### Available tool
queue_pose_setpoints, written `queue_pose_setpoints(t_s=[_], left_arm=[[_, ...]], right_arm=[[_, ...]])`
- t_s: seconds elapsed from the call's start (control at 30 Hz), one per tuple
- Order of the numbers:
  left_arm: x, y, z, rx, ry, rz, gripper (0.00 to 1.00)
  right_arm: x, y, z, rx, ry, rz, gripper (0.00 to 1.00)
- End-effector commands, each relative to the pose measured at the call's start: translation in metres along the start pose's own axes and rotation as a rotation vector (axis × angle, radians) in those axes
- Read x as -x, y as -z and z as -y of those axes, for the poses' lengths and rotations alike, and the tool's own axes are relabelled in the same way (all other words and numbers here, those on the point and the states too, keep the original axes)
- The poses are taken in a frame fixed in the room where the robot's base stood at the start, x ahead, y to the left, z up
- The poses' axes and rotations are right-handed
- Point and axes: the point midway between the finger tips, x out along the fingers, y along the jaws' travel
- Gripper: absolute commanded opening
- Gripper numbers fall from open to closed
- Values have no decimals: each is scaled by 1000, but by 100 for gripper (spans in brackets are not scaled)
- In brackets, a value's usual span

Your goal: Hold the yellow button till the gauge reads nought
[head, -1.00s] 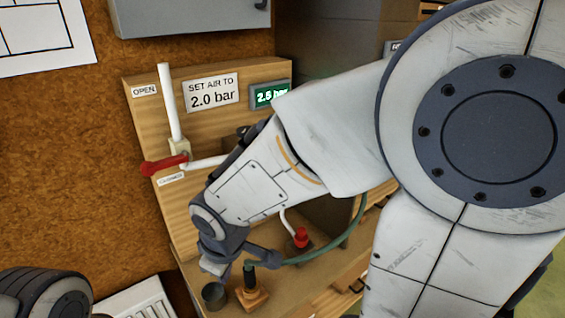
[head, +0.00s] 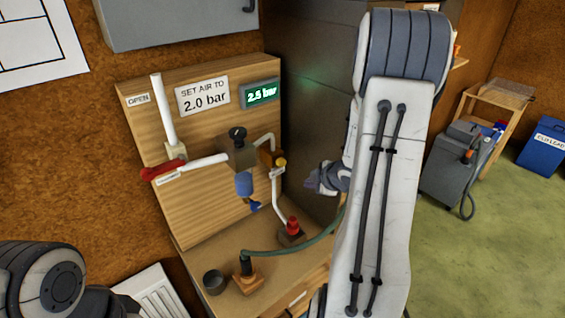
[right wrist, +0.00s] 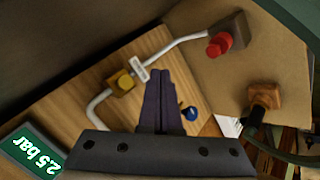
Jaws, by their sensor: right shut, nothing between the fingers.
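The yellow button (head: 281,162) sits on the pipework at the right of the wooden panel. In the right wrist view the yellow button (right wrist: 125,82) is on a small wooden block, just left of my fingers. The green-lit readout (head: 260,94) shows 2.5 bar; it also shows in the right wrist view (right wrist: 31,153). A dark round dial (head: 237,133) sits on a grey block; its reading is too small to tell. My right gripper (head: 311,183) is shut and empty, right of the yellow button and apart from it. My left gripper is out of view.
A red lever (head: 161,170) is at the left pipe. A red knob (head: 292,226), green hose (head: 308,242) and dark cup (head: 214,282) are on the bench. A blue-bowled filter (head: 244,184) hangs under the grey block. A sign (head: 203,95) says 2.0 bar.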

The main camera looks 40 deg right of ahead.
Motion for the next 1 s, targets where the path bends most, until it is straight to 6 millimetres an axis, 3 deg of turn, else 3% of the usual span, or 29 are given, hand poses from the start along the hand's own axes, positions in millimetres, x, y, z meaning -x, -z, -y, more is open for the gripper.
queue_pose_setpoints(t_s=[0.27, 0.7, 1.0], left_arm=[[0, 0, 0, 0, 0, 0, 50], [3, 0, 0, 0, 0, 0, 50], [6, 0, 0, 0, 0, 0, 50]], right_arm=[[-4, 3, -3, 0, 0, 1, 0], [-43, 33, -32, 0, 0, 0, 0], [-60, 44, -44, -2, 1, 1, 0]])
